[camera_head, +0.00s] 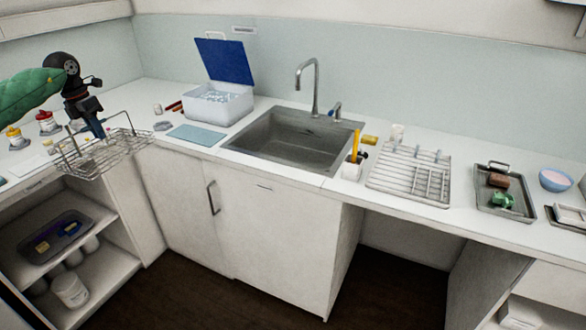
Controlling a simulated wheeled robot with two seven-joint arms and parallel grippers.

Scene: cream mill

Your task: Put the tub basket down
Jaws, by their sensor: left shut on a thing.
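The tub basket (117,156) is a wire basket at the left of the head view. My left gripper (98,132) is shut on it, with the arm coming in from the left. The basket overlaps the front edge of the left counter in the picture, and part of it reaches over the open shelf space. I cannot tell whether its bottom touches the counter. Small items show through or behind its wires. My right gripper is not in view.
A white box with a raised blue lid (219,103), a pale blue mat (197,134) and a sink (292,140) lie to the right. A drying rack (411,174) and a tray (504,191) stand farther right. Bottles (47,122) stand behind the basket.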

